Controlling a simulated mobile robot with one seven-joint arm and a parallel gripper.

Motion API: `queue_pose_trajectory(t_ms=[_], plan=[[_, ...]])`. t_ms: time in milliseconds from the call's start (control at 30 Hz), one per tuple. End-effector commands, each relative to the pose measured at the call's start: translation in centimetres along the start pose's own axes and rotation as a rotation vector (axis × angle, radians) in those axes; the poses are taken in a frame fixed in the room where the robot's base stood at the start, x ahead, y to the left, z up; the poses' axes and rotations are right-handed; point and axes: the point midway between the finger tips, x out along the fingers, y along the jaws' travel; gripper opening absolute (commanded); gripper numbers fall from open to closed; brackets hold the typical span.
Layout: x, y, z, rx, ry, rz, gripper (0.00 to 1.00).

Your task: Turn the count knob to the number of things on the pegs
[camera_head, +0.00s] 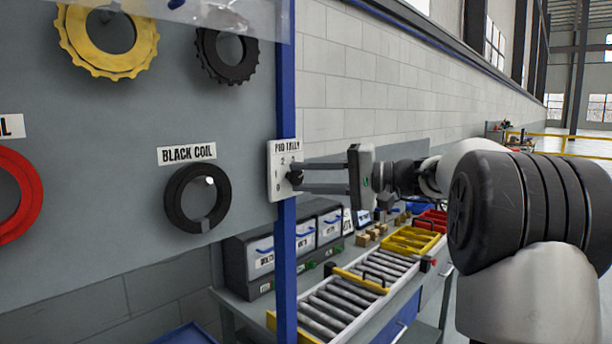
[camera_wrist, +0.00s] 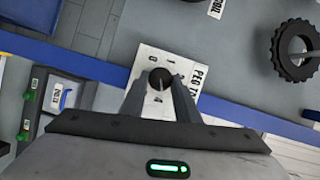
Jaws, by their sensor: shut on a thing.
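The count knob (camera_head: 294,178) is a small black round knob on a white plate (camera_head: 276,160) headed PEG TALLY, fixed to the blue post at the board's right edge. My gripper (camera_head: 299,178) reaches it from the right and is shut on the knob. The wrist view shows the knob (camera_wrist: 160,79) between the two fingers. Small digits surround it, partly hidden; I cannot read its setting surely. On the grey board hang a yellow toothed ring (camera_head: 75,40), a black toothed ring (camera_head: 208,62), a black coil (camera_head: 178,205) and a red ring (camera_head: 30,190), cut off at left.
The blue post (camera_head: 286,270) runs down below the plate. A bench behind it carries a roller track (camera_head: 340,305), yellow trays (camera_head: 410,240) and grey labelled bins (camera_head: 250,262). A pale block wall stands behind.

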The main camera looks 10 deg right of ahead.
Motion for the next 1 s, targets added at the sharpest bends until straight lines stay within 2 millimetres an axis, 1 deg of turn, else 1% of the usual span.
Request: queue_pose_trajectory(t_ms=[133, 333, 900, 933, 1000], plan=[[-0.09, 0.06, -0.08, 0.074, 0.003, -0.031, 0.06], [-0.05, 0.12, -0.05, 0.135, 0.003, -0.056, 0.06], [-0.05, 0.16, -0.05, 0.16, 0.003, -0.067, 0.06], [-0.05, 0.16, -0.05, 0.16, 0.003, -0.067, 0.34], [-0.04, 0.16, -0.04, 0.16, 0.003, -0.067, 0.46]])
